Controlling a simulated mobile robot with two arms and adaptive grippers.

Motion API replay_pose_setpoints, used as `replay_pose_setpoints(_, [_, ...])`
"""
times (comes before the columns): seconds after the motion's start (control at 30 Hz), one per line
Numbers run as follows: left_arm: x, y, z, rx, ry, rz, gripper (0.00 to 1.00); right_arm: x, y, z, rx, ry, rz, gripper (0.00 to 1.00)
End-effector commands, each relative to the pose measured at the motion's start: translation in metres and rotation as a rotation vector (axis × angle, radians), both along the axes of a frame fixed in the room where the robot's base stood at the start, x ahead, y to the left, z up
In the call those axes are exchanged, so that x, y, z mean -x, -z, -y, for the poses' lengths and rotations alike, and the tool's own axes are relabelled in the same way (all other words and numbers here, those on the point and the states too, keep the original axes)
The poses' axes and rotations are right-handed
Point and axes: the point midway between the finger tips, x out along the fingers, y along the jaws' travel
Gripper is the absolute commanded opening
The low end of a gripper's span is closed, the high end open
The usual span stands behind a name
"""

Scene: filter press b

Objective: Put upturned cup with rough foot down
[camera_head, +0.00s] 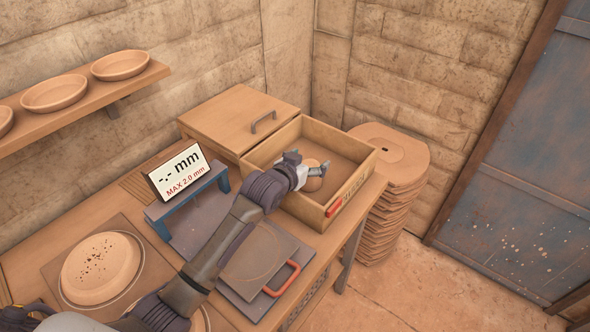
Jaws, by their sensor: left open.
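My left gripper (312,168) reaches into an open wooden box (345,155) at the back right of the bench, and its fingers are apart. A small round tan clay piece (314,182), which looks like the upturned cup, sits in the box right at the fingers. The gripper partly covers it, and I cannot tell whether the fingers touch it. Its foot is too small to make out. My right gripper is not in view.
A lidded box (238,115) stands behind left. A gauge display (180,172) reads "-.- mm, MAX 2.0 mm". A plate with a red handle (283,279) lies in front. A speckled clay piece (100,268) lies at left. Stacked boards (392,158) stand right.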

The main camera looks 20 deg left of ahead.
Motion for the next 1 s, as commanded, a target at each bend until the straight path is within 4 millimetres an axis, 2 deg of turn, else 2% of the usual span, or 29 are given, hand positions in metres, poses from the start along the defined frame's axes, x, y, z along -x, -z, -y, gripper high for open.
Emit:
replay_pose_setpoints(0.3, [0.065,-0.021,-0.017,-0.001,0.0,-0.003,0.85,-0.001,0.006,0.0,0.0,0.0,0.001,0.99])
replay_pose_setpoints(0.5, [0.091,-0.031,-0.024,-0.001,0.0,-0.003,0.85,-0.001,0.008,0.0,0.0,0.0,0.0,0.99])
replay_pose_setpoints(0.67, [0.098,-0.034,-0.026,-0.001,-0.001,-0.004,0.85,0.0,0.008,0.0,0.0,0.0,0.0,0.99])
replay_pose_setpoints(1.0, [0.098,-0.034,-0.026,-0.001,-0.001,-0.004,0.85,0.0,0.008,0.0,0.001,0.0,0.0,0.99])
